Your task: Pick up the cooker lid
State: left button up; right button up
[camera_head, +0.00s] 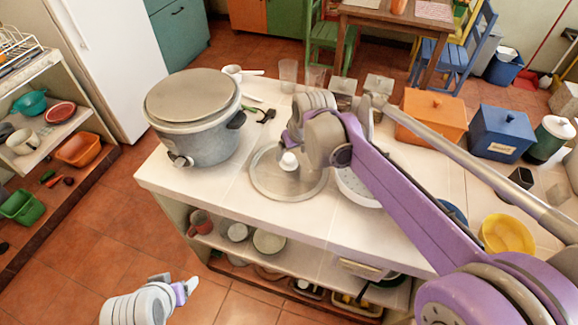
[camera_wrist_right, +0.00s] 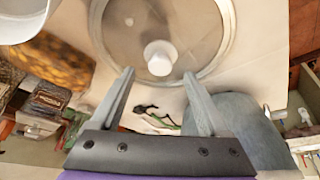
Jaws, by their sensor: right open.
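The cooker lid (camera_head: 268,182), a round see-through lid with a pale rim and a white knob (camera_head: 289,161), lies flat on the white counter. In the right wrist view the lid (camera_wrist_right: 205,65) fills the top middle, with its knob (camera_wrist_right: 160,57) just beyond the gap between my fingertips. My right gripper (camera_head: 292,140) is over the lid's far side, open and empty; it also shows in the right wrist view (camera_wrist_right: 158,76). In the head view the arm hides part of the lid and the fingertips. My left gripper (camera_head: 182,290) hangs low before the counter; its jaw opening is unclear.
A large grey pot (camera_head: 205,145) with a flat top stands left of the lid. A white bowl (camera_head: 355,187) is partly hidden under my right arm. Orange (camera_head: 432,118) and blue (camera_head: 500,133) boxes stand farther right. The counter (camera_head: 215,190) is clear in front of the lid.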

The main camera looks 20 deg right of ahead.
aim_at(289, 157)
jog(key=x, duration=0.3)
jog(key=shift+w+f, duration=0.2)
grip_shut()
dwell(1.3)
